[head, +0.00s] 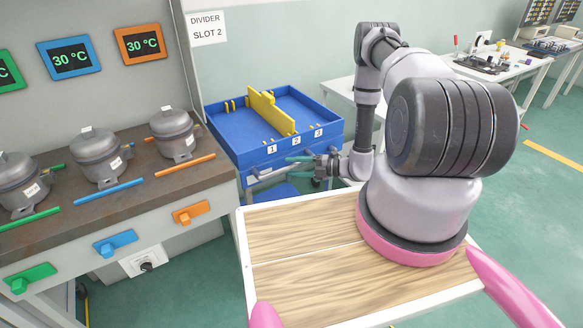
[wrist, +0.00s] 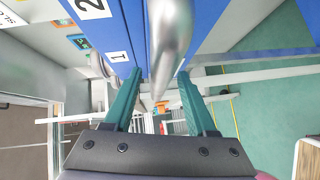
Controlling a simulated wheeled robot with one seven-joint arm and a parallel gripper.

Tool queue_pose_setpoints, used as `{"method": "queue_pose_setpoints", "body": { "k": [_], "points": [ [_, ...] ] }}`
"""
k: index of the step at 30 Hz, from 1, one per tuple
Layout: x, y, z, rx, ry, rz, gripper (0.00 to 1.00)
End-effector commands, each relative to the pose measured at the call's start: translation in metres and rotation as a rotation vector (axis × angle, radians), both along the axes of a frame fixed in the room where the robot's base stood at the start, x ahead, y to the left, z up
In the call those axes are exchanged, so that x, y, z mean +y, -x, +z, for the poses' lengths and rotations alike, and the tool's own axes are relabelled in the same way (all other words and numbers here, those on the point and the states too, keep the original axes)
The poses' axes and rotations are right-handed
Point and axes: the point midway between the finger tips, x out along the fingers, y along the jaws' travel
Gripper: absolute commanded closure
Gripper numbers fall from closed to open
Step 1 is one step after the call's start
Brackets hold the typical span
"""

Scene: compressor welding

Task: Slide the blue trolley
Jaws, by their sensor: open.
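The blue trolley (head: 252,162) stands at the centre left in the head view, with slots labelled 1, 2 and 3 on its front wall. A yellow divider (head: 268,110) stands upright in its tray. A grey handle bar (head: 264,172) runs along the trolley's front. My gripper (head: 290,167) is open at the trolley's front, with its teal fingers near the bar. In the wrist view, the trolley's blue wall (wrist: 112,30) is close, and a silver bar (wrist: 168,45) reaches between the two spread fingers. I cannot tell whether they touch it.
A workbench (head: 120,220) with several grey compressors and coloured bars is on the left. A wooden-topped surface (head: 300,275) is in front, below my arm. A sign (head: 208,28) reads "DIVIDER SLOT 2". White tables (head: 500,75) stand at the back right; green floor is open there.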

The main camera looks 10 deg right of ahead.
Motion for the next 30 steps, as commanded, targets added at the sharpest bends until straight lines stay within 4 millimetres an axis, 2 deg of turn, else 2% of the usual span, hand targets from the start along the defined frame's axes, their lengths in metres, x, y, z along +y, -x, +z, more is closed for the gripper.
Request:
{"method": "queue_pose_setpoints", "body": {
  "k": [4, 12, 13, 15, 17, 30],
  "points": [
    [0.0083, -0.0039, -0.0013, 0.001, 0.0, 0.0, 0.43],
    [0.0095, -0.0046, -0.0014, 0.0, 0.0, 0.0, 0.43],
    [0.0094, -0.0045, -0.0014, 0.0, 0.0, 0.0, 0.51],
    [0.0094, -0.0045, -0.0014, 0.0, 0.0, 0.0, 0.78],
    [0.0093, -0.0045, -0.0014, 0.0, 0.0, 0.0, 1.0],
    [0.0089, -0.0044, -0.0015, 0.0, 0.0, -0.001, 1.0]
  ]
}}
